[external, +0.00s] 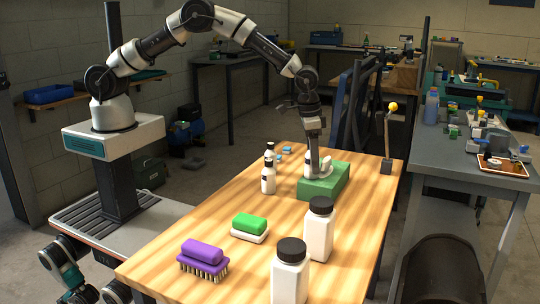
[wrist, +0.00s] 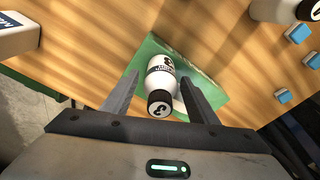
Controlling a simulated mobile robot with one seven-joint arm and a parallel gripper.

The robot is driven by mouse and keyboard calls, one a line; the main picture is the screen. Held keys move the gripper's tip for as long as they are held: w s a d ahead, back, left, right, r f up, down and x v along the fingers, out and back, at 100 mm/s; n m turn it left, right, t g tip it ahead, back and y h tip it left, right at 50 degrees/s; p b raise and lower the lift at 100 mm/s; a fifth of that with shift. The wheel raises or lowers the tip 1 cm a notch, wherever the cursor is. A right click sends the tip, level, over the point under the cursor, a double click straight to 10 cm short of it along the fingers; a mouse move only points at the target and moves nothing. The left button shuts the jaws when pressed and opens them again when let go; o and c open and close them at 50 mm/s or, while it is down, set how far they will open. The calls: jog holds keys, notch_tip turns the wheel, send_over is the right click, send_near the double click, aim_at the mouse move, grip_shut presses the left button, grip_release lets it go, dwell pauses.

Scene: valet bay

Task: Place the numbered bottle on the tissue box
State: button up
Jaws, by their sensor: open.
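The numbered bottle (wrist: 160,82) is small and white, with a dark label and a black cap marked with what looks like a 3. It stands over the green top of the tissue box (wrist: 150,50) in the wrist view and appears to rest on it. The tissue box (external: 318,187) sits near the table's far right side in the external view. My gripper (wrist: 160,92) is open, with a finger on each side of the bottle and gaps between. In the external view my gripper (external: 318,170) is low over the box and partly hides what stands there.
Other small bottles (external: 268,181) stand left of the box, near blue cubes (external: 286,149). Two large white bottles (external: 290,275) stand at the front. A green sponge (external: 249,223) and a purple-backed brush (external: 203,254) lie front left. Bare wood lies between.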

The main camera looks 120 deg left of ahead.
jog(key=r, duration=0.7)
jog(key=s+r, duration=0.1)
jog(key=r, duration=0.3)
jog(key=shift+d+r+p, duration=0.15)
jog(key=shift+d+p, duration=0.15)
jog(key=shift+s+d+r, duration=0.15)
jog(key=shift+d+r, duration=0.05)
jog(key=shift+r, duration=0.55)
jog(key=s+d+r+m+t, duration=0.3)
jog(key=s+d+r, duration=1.25)
jog(key=r, duration=0.25)
jog(key=s+d+m, duration=0.1)
jog(key=s+d, duration=0.2)
jog(key=s, duration=0.6)
jog(key=s+d+f+m+t, duration=0.1)
jog(key=s+d, duration=0.2)
jog(key=s, duration=0.6)
jog(key=shift+s+d+f+h, duration=0.2)
jog(key=shift+s+d+h, duration=0.1)
jog(key=shift+d, duration=0.05)
